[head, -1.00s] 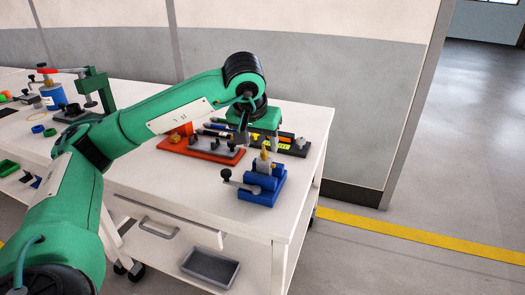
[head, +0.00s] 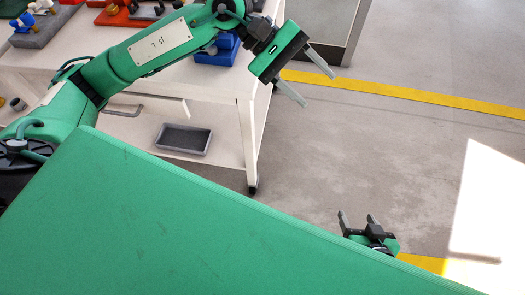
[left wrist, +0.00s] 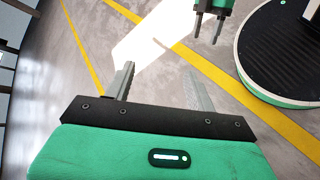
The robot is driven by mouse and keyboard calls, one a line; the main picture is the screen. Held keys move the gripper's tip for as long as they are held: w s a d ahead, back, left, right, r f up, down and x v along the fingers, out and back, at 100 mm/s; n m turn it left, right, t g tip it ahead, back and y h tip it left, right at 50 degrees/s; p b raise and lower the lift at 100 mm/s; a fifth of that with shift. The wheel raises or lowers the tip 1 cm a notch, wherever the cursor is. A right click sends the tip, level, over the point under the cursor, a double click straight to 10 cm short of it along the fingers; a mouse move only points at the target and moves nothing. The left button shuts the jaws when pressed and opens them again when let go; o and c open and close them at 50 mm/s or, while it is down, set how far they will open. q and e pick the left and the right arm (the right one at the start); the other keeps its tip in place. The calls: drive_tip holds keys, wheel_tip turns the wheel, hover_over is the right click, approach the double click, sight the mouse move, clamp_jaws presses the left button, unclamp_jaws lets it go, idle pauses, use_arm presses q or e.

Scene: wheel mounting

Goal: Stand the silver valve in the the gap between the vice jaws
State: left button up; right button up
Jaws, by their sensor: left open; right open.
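The blue vice (head: 218,52) stands near the table's right end in the head view. My left arm hides most of it, and its jaw gap cannot be seen. I cannot make out the silver valve in any current view. My left gripper (head: 318,90) is open and empty, past the table's right edge, above the floor. Its fingers also show spread in the left wrist view (left wrist: 160,69), with only floor beyond. My right gripper (head: 357,214) is open and empty, low at the right; it also shows in the left wrist view (left wrist: 207,38).
The white table (head: 95,47) carries a grey block (head: 35,38) with blue and brass-coloured parts at far left and a red-orange fixture (head: 120,17) at the back. A grey bin (head: 183,138) sits on the lower shelf. My green body fills the foreground. Floor right of the table is clear.

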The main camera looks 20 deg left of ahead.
use_arm(q)
drive_tip(key=s+d+r+n+t+h, duration=0.1)
drive_tip(key=s+d+r+n+h, duration=0.4)
drive_tip(key=n+h, duration=0.55)
drive_tip(key=w+a+f+n+t+y, duration=0.2)
drive_tip(key=f+n+t+y, duration=0.3)
drive_tip(key=n, duration=0.7)
drive_tip(key=w+a+f+n+t+y, duration=0.25)
drive_tip(key=n+t, duration=0.45)
drive_tip(key=n, duration=0.5)
drive_tip(key=w+a+f+n+t+y, duration=0.1)
drive_tip(key=f+n+t+y, duration=0.25)
drive_tip(key=n+t, duration=0.6)
drive_tip(key=s+a+f+n+g+y, duration=0.1)
drive_tip(key=s+f+n+g+y, duration=0.2)
drive_tip(key=s+f+n+g, duration=0.3)
drive_tip(key=s+a+f+n+g+y, duration=0.2)
drive_tip(key=s+f+n+g+y, duration=0.2)
drive_tip(key=f+n, duration=0.8)
wheel_tip(320, 180, down, 2)
drive_tip(key=s+g, duration=0.1)
drive_tip(key=s, duration=0.1)
drive_tip(key=shift+s+a+f+g, duration=0.15)
drive_tip(key=shift+s+a+g, duration=0.1)
drive_tip(key=shift+s+g, duration=0.1)
